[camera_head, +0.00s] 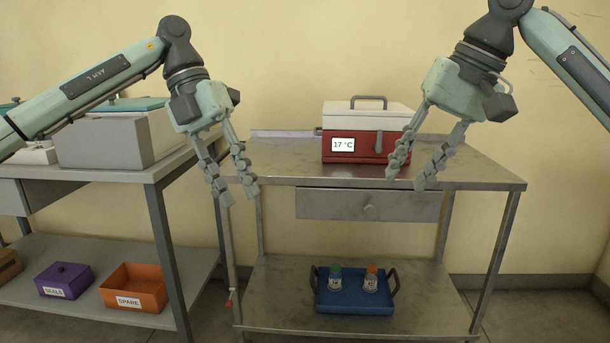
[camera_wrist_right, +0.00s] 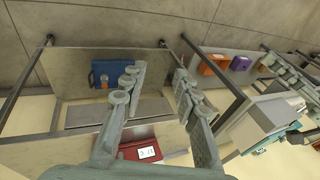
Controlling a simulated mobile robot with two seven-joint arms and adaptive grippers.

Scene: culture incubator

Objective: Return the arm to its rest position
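My left gripper (camera_head: 232,194) hangs in the air in front of the gap between the two tables in the head view. Its fingers point down, are spread apart and hold nothing. My right gripper (camera_head: 408,179) hangs in front of the right part of the steel table (camera_head: 285,165). Its fingers are also apart and empty, and they partly cover the incubator. In the right wrist view, the right gripper's fingers (camera_wrist_right: 152,88) are spread with nothing between them.
A red incubator (camera_head: 350,147) with a white lid reads 17 °C on the steel table. A blue tray (camera_head: 355,306) with two bottles sits on its lower shelf. A grey box (camera_head: 110,140) stands on the left table. Purple (camera_head: 64,281) and orange (camera_head: 134,288) bins sit below.

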